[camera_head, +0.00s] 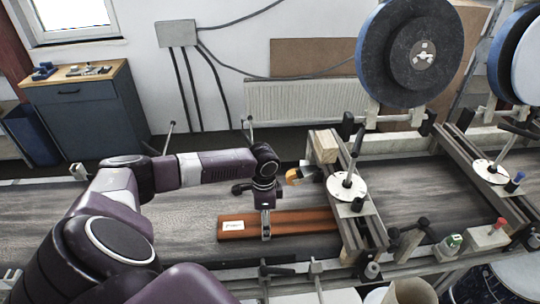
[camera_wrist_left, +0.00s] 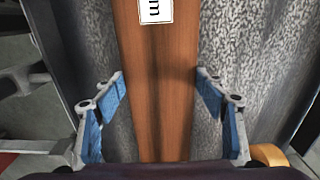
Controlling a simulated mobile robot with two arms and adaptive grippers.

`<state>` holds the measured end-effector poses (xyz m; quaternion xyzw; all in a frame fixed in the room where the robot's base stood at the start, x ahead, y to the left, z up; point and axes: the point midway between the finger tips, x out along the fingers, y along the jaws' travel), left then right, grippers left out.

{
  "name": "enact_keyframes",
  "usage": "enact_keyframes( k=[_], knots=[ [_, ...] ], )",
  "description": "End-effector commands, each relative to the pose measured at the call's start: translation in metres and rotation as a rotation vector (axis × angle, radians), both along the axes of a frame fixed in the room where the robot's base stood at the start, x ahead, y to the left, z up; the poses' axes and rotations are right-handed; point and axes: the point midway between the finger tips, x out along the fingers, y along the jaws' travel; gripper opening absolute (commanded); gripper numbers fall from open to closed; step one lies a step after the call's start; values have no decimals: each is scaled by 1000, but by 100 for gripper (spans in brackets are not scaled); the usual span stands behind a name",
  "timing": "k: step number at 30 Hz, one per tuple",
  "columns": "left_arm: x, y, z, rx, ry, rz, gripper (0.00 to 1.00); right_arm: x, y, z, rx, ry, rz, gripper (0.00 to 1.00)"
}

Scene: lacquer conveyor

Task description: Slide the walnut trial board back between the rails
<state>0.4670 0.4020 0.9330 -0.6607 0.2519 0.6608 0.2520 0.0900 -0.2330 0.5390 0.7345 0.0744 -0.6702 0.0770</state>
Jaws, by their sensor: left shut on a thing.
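The walnut trial board (camera_head: 305,221) is a long reddish-brown plank lying flat on the grey conveyor belt (camera_head: 180,215). A white label (camera_head: 232,226) is near its left end. Its right end reaches the crossing frame with the white disc (camera_head: 352,187), where it is hidden. My left gripper (camera_head: 266,232) points down over the board near the label. My right gripper is not in view.
The near conveyor rail (camera_head: 290,276) with clamps runs along the front. A large dark wheel (camera_head: 412,50) stands above the machine at the right. A wooden block (camera_head: 324,146) sits on the crossing frame. The belt left of the board is clear.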

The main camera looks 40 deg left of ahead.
Motion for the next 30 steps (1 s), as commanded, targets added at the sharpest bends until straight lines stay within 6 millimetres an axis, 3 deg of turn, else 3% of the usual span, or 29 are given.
enact_keyframes(
  k=[30],
  knots=[
    [-45, 41, 1, 3, 4, 2, 36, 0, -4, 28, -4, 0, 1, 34]
  ],
)
